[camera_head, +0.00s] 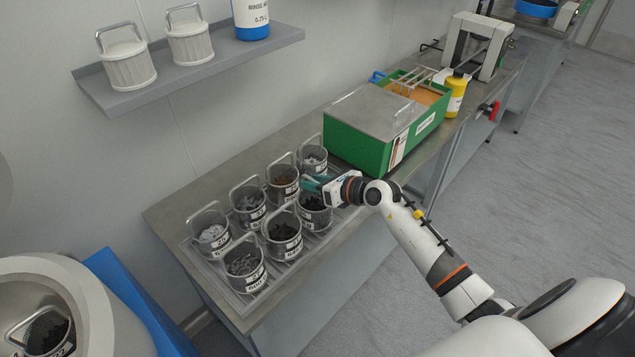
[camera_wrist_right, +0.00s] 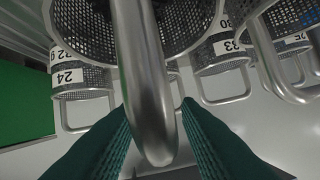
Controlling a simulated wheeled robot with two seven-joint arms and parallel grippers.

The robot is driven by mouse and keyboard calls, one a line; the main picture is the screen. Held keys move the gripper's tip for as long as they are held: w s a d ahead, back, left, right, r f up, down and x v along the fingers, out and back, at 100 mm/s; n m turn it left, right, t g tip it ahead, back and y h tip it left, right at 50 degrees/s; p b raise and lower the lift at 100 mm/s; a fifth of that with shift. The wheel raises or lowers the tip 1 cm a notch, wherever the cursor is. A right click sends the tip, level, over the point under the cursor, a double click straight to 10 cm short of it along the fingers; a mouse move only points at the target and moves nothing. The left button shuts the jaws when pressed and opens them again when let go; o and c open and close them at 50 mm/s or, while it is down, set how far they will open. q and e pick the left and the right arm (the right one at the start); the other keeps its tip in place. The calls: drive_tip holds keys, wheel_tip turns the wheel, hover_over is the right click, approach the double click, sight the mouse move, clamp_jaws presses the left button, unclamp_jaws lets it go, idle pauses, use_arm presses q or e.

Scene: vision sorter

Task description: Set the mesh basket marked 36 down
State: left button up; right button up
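My right gripper (camera_head: 318,183) is at the top of a mesh basket (camera_head: 314,213) with dark contents, at the right end of the front row. In the right wrist view the gripper (camera_wrist_right: 155,108) has its teal fingers closed in on both sides of the metal handle (camera_wrist_right: 151,105) of this basket (camera_wrist_right: 85,35). The basket looks upright, in line with its row, at or just above the tray (camera_head: 246,303). Its underside is hidden, so I cannot tell whether it touches. I cannot read a 36 on it. My left gripper is out of view.
Several other mesh baskets stand close by in the tray, one with white pieces (camera_head: 213,237) and one with brown (camera_head: 282,184). A green box (camera_head: 358,147) stands just behind to the right. A wall shelf (camera_head: 200,73) hangs above. The bench's left corner (camera_head: 165,213) is bare.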

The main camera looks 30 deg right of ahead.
drive_tip(key=shift+r, duration=0.25)
drive_tip(key=b+v, duration=0.1)
drive_tip(key=v, duration=1.1)
drive_tip(key=shift+f, duration=0.15)
drive_tip(key=s+f+m+g+h, duration=0.15)
drive_tip(key=s+f+m, duration=0.35)
drive_tip(key=f+m, duration=1)
drive_tip(key=s+f+m+h, duration=0.3)
drive_tip(key=s+f+m, duration=0.5)
drive_tip(key=f, duration=1.3)
drive_tip(key=s+a+f+m+g, duration=0.3)
drive_tip(key=s+f, duration=0.3)
drive_tip(key=s, duration=0.3)
drive_tip(key=s+a+f+m+g, duration=0.3)
drive_tip(key=s+f+m, duration=0.2)
drive_tip(key=s, duration=0.5)
drive_tip(key=s+a+f+m+g+h, duration=0.1)
drive_tip(key=s+a+f+m+g, duration=0.3)
drive_tip(key=s+f, duration=0.3)
drive_tip(key=s+m, duration=0.1)
drive_tip(key=s, duration=0.1)
drive_tip(key=shift+s, duration=0.35)
